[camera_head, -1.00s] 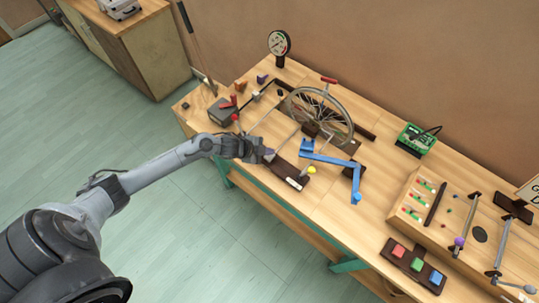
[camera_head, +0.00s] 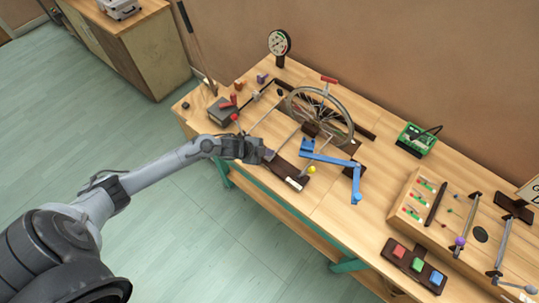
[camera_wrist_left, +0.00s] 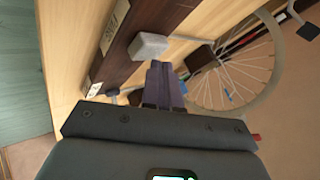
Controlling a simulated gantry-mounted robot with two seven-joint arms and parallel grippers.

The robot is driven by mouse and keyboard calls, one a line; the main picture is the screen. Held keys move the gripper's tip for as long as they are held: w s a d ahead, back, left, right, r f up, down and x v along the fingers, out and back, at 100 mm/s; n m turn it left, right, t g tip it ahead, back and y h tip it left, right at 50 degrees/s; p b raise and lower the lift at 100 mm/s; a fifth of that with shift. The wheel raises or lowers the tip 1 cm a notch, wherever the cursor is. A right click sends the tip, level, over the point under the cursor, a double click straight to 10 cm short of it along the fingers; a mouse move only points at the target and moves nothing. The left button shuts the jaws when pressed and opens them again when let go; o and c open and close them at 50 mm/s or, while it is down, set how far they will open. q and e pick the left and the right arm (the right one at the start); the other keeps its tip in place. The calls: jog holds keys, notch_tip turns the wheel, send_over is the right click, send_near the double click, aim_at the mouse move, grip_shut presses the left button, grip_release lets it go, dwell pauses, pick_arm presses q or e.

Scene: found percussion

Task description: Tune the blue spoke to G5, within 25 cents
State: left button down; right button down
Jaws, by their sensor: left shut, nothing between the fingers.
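A spoked wheel (camera_head: 320,115) stands upright in a stand on the workbench. It also shows in the left wrist view (camera_wrist_left: 235,75), with a small blue mark (camera_wrist_left: 229,98) among its spokes; I cannot tell whether this is the blue spoke. My left gripper (camera_head: 268,154) is at the front of the wheel rig, apart from the wheel. In the left wrist view its fingers (camera_wrist_left: 159,68) are shut and empty, close to a pale grey block (camera_wrist_left: 149,45) by a dark brown bar (camera_wrist_left: 140,30); contact is unclear. My right gripper is out of view.
A blue jointed arm (camera_head: 332,159) and a yellow ball (camera_head: 312,170) lie right of my gripper. A round dial (camera_head: 279,43) stands behind. A green box (camera_head: 417,139), a button panel (camera_head: 414,265) and a wooden board with rods are farther right. Bare bench lies between.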

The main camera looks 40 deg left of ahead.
pick_arm(q)
jog(key=shift+f+b, duration=0.35)
jog(key=shift+f, duration=0.2)
dwell(0.7)
jog(key=shift+r, duration=0.2)
jog(key=shift+r+p, duration=0.8)
jog(key=shift+p, duration=0.3)
jog(key=shift+r, duration=0.1)
notch_tip(320, 180, up, 5)
jog(key=p, duration=0.5)
dwell(1.4)
